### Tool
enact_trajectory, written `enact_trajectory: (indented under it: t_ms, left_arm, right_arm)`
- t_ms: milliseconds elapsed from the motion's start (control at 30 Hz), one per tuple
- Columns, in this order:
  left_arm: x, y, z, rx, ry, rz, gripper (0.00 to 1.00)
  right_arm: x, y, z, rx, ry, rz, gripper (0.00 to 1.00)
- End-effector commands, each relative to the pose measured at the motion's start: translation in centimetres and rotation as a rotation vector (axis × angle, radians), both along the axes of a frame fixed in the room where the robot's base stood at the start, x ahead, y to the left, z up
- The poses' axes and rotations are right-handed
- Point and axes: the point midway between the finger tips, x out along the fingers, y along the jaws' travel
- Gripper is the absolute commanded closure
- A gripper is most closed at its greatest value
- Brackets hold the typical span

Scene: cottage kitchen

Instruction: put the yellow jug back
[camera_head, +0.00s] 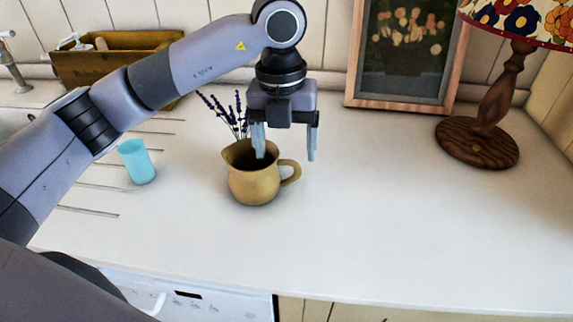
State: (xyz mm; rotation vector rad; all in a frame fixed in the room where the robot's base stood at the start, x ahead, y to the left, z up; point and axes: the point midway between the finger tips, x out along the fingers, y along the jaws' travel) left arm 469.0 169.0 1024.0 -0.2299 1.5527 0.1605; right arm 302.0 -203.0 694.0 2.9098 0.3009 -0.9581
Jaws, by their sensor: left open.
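The yellow jug (254,184) stands upright on the white counter, with its handle (290,172) to the right and lavender sprigs (231,116) showing at its back left. My left gripper (285,150) is open above the jug and points down. Its left finger overlaps the jug's mouth, and its right finger is above the handle side. I cannot tell whether either finger touches the jug. My right gripper is not in view.
A turquoise cup (136,161) stands on the grooved drainer at left. A wooden box (110,62) stands behind it. A framed picture (455,70) leans at the back, and a lamp with a wooden base (477,142) stands at right. The counter's front right (420,230) is clear.

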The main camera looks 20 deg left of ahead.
Motion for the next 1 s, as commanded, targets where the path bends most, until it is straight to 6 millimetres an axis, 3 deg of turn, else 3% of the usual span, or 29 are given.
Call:
enact_trajectory:
  t_ms: [200, 333, 1000]
  left_arm:
    - [0.0, 0.2, 4.3, 0.000, -0.003, 0.000, 0.22]
    - [0.0, 0.2, 5.6, 0.000, -0.002, 0.000, 0.22]
    - [-0.1, 0.3, 6.1, 0.000, 0.001, -0.001, 0.22]
  right_arm:
    - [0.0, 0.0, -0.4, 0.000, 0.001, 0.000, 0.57]
    - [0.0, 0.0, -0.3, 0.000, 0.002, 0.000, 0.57]
    - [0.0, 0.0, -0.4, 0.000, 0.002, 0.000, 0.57]
